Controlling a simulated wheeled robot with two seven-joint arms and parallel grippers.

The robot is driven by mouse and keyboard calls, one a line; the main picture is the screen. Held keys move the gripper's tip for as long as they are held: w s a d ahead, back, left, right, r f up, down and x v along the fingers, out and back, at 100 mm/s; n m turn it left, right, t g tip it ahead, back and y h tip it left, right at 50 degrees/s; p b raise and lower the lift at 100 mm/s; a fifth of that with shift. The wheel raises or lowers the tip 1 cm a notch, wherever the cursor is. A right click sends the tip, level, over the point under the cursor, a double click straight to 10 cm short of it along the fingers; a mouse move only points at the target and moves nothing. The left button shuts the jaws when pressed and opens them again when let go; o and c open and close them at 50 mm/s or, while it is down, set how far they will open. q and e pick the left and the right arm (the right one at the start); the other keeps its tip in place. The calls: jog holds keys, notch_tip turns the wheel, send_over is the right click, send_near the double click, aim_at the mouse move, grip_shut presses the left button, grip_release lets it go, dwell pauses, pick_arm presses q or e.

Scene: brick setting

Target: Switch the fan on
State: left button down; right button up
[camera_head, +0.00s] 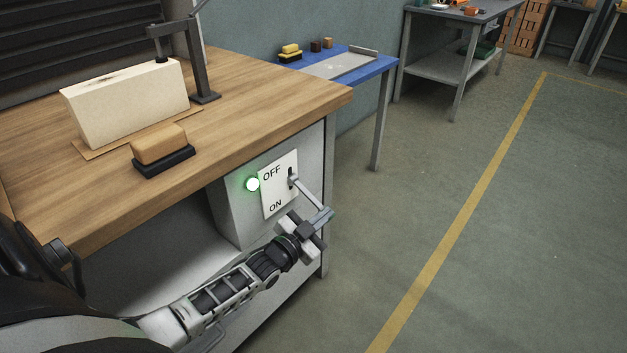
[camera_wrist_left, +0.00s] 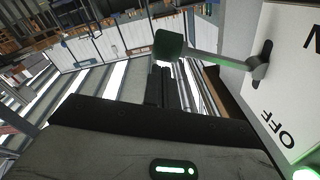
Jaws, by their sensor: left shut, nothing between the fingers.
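A white switch panel (camera_head: 279,185) with OFF at the top and ON at the bottom is on the grey box under the workbench. Its lever (camera_head: 307,192) sticks out from a dark slot; whether it sits at OFF or ON is unclear. In the left wrist view the lever (camera_wrist_left: 205,57) ends in a dark green knob (camera_wrist_left: 169,46). My left gripper (camera_head: 320,221) is shut and empty close to the lever's outer end. In the left wrist view its fingers (camera_wrist_left: 165,85) show just below the knob; contact is unclear. No fan is identifiable. My right gripper is not in view.
A green lamp (camera_head: 252,184) glows beside the panel. The wooden bench top (camera_head: 230,100) overhangs it and carries a pale block (camera_head: 128,105) and a brick-like block on a black base (camera_head: 160,150). A blue table (camera_head: 380,68) stands behind. Floor to the right is clear.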

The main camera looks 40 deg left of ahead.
pick_arm(q)
jog(key=shift+f, duration=0.25)
jog(key=shift+a+f+m, duration=0.1)
jog(key=shift+m, duration=0.2)
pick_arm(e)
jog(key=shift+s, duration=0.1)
